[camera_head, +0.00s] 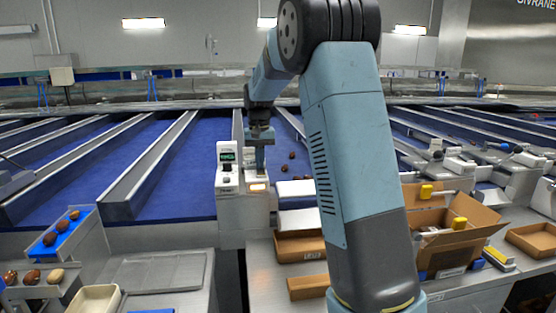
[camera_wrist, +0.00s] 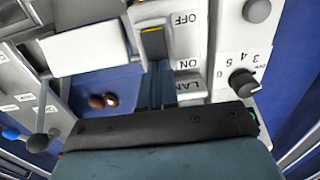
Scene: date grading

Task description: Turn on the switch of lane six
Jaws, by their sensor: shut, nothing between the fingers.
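The lane switch (camera_wrist: 154,46) is a dark rocker with a yellow strip, set in a white panel (camera_wrist: 188,45) lettered OFF and ON in the wrist view. The lane label (camera_wrist: 190,86) below reads "LAN"; its number is hidden. I cannot tell the rocker's position for sure. My gripper (camera_head: 260,168) is shut and empty, pointing down over the white control box (camera_head: 228,185) in the head view. In the wrist view my gripper (camera_wrist: 155,88) sits close to the ON end of the rocker; I cannot tell whether it touches.
A black dial (camera_wrist: 243,83) with numbers lies right of the switch. The box has a green-lit display (camera_head: 226,156). Blue lanes with metal dividers (camera_head: 165,160) extend behind, with a few dates (camera_head: 291,156). Cardboard boxes (camera_head: 455,235) stand at the right.

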